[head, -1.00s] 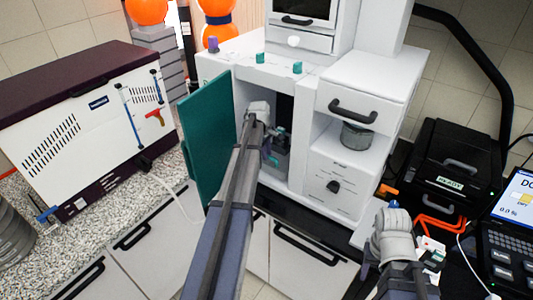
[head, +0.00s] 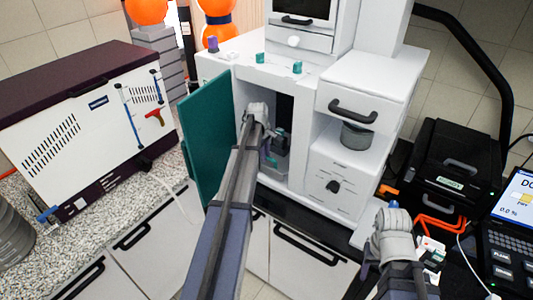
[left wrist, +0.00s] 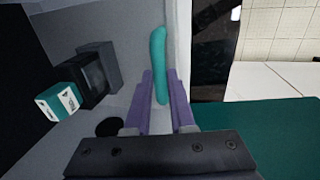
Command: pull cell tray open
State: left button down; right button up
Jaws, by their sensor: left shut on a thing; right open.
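The cell tray (head: 273,176) is a grey tray low in the white machine's open bay, behind the swung-out teal door (head: 205,137). Its upright teal handle (left wrist: 158,52) shows in the left wrist view. My left gripper (head: 267,155) reaches into the bay, and its purple fingers (left wrist: 160,80) are shut on the handle, one on each side. My arm hides part of the tray in the head view. My right gripper (head: 367,262) is open and empty at the lower right, partly hidden by its wrist.
In the left wrist view, a dark block (left wrist: 93,80) and a small teal-and-white box (left wrist: 58,102) are beside the handle. A drawer with a black handle (head: 353,111) is right of the bay. A black case (head: 452,165) stands further right.

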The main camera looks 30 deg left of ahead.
pick_arm(q)
jog(key=s+a, duration=0.1)
jog(key=s, duration=2)
jog(key=shift+a, duration=0.25)
jog(key=c, duration=0.8)
grip_release()
jog(key=shift+s, duration=0.15)
jog(key=shift+o, duration=0.2)
jog(key=shift+r, duration=0.1)
notch_tip(320, 180, up, 8)
jog(key=s+p, duration=0.1)
jog(key=p, duration=0.6)
jog(key=shift+s+f+p, duration=0.15)
jog(key=shift+f+p, duration=0.1)
jog(key=shift+p, duration=0.1)
jog(key=shift+a, duration=0.1)
